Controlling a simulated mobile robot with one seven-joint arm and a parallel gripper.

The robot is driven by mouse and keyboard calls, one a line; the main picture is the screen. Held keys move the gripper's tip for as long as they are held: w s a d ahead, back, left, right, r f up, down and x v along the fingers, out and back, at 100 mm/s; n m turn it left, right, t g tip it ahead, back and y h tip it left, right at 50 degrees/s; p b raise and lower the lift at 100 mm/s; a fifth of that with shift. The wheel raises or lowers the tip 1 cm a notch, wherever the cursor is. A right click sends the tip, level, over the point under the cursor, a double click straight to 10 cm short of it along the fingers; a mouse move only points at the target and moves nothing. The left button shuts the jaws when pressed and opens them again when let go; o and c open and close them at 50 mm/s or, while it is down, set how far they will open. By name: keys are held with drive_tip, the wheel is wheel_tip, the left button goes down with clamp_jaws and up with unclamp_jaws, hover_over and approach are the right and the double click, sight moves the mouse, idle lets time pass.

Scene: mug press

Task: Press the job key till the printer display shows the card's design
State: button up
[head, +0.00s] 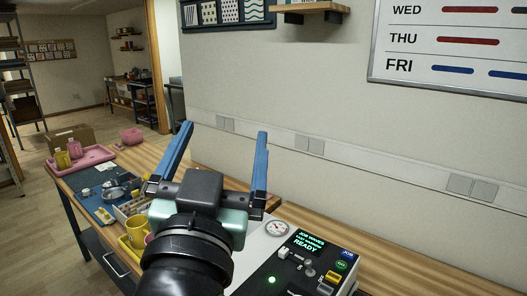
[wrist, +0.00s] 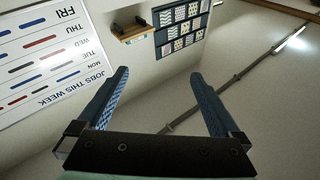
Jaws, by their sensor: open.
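The printer (head: 258,250) stands on the bench at the lower middle of the head view, with a dark control panel. Its display (head: 305,246) shows green text that reads "JOB WAVES" on top and "READY" below; the middle line is too small to read. A small blue piece marked "JOB" (head: 347,253) sits at the panel's right edge. I cannot tell the card with the design in either view. My gripper (head: 226,132) is open and empty, raised above and left of the panel. Its blue fingers also show in the wrist view (wrist: 158,73), pointing at the wall.
A green round button (head: 341,265), a dial gauge (head: 277,228) and several other keys are on the printer. Yellow mugs (head: 137,228) and a pink tray (head: 80,158) lie left on the bench. A pattern chart (head: 228,12), a shelf (head: 310,8) and a whiteboard (head: 450,45) hang on the wall.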

drive_tip(key=s+d+r+n+t+p, duration=0.1)
drive_tip(key=s+d+r+t, duration=0.1)
drive_tip(key=s+r, duration=0.3)
drive_tip(key=s+d+r+n+t+y, duration=0.1)
drive_tip(key=s+d+r+t, duration=0.2)
drive_tip(key=r, duration=0.9)
drive_tip(key=shift+s+t+y+p, duration=0.3)
drive_tip(key=shift+s+t+p, duration=0.1)
drive_tip(key=shift+s, duration=0.85)
drive_tip(key=shift+w+a, duration=0.1)
clamp_jaws()
